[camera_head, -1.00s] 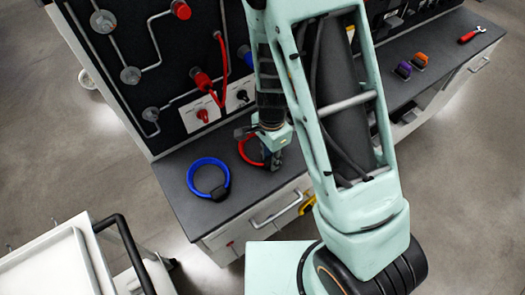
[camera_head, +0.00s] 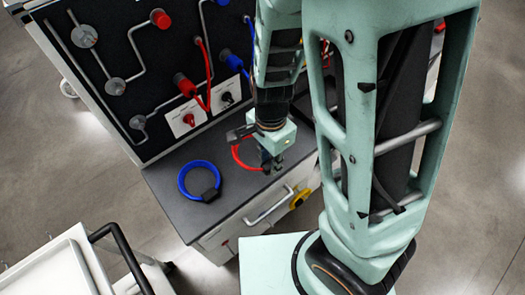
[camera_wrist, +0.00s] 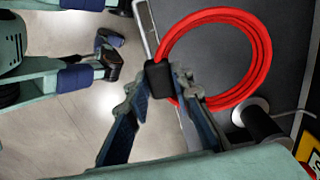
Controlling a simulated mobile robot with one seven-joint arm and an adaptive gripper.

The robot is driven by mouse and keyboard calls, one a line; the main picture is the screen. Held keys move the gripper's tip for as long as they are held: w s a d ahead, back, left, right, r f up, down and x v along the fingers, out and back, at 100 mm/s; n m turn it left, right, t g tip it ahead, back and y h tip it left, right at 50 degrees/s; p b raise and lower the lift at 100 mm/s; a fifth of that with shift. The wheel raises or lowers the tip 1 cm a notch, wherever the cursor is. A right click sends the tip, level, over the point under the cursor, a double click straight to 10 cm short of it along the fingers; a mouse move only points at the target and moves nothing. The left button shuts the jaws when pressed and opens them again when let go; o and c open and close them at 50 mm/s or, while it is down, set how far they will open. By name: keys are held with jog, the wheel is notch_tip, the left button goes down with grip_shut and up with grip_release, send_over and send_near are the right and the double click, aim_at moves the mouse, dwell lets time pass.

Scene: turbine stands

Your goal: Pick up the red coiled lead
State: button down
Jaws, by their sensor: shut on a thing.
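The red coiled lead (camera_head: 238,154) shows at the right part of the counter top, partly hidden by my gripper (camera_head: 270,163). In the wrist view the lead (camera_wrist: 268,48) is a thick red ring with a black block (camera_wrist: 159,77) at its near left side. The two fingers of my gripper (camera_wrist: 162,92) are closed on that block from both sides. The ring sticks out beyond the fingers over the dark counter. I cannot tell whether the lead touches the counter or is slightly above it.
A blue coiled lead (camera_head: 199,181) lies on the counter (camera_head: 167,212) to the left. A panel (camera_head: 112,97) with pipes and red and blue plugs stands behind. A white cart (camera_head: 60,270) is at lower left. A drawer handle (camera_head: 268,207) juts from the counter front.

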jog(key=s+d+r+b, duration=0.2)
jog(key=s+b, duration=0.4)
jog(key=b, duration=0.2)
jog(key=shift+r+b, duration=0.35)
jog(key=shift+r, duration=0.05)
jog(key=c, duration=2.4)
grip_release()
grip_shut()
